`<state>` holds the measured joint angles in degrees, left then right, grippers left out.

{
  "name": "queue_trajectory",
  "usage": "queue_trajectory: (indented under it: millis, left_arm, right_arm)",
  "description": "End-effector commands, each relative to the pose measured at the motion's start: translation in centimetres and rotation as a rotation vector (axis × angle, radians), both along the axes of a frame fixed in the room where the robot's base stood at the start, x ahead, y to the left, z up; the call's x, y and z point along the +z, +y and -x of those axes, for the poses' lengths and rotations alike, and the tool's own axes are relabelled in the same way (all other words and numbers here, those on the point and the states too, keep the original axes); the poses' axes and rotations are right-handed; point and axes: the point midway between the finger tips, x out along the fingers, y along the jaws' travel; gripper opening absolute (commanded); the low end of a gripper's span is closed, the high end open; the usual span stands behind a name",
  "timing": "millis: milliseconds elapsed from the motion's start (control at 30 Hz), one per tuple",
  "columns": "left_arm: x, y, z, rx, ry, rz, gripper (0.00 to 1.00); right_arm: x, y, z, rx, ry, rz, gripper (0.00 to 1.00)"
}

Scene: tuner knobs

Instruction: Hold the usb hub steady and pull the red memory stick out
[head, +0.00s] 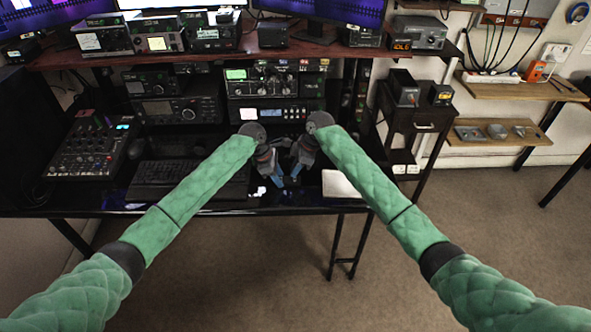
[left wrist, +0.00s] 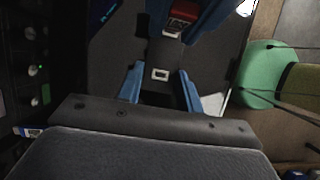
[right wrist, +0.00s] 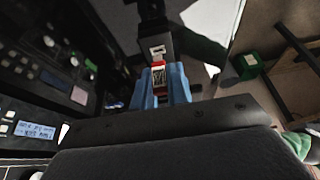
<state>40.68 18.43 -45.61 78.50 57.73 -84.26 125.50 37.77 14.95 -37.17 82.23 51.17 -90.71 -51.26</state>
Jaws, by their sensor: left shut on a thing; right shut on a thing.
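My left gripper (head: 276,180) and right gripper (head: 294,178) meet close together above the black desk. In the left wrist view, my left gripper's blue fingers (left wrist: 160,86) are shut on the dark usb hub (left wrist: 160,52), which has a pale-rimmed rectangular port between them. The red memory stick (left wrist: 183,15) is at the top of that view, between my right gripper's blue fingers. In the right wrist view, my right gripper (right wrist: 164,82) is shut on the red memory stick (right wrist: 158,68). Its metal plug shows toward the dark hub (right wrist: 153,30). I cannot tell whether the tip is inside.
A keyboard (head: 160,172) and a mixer (head: 92,145) lie to the left on the desk. Stacked radio gear (head: 275,95) stands behind the grippers. A white pad (head: 340,185) lies at the desk's right edge. Open floor is in front.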

Motion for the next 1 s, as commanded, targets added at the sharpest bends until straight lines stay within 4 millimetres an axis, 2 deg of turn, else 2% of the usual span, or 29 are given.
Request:
queue_trajectory:
  millis: [1000]
  left_arm:
    - [-0.2, -0.1, 0.1, -0.002, 0.001, -0.001, 0.13]
  right_arm:
    - [2.6, 0.2, 0.0, 0.002, -0.003, -0.003, 0.00]
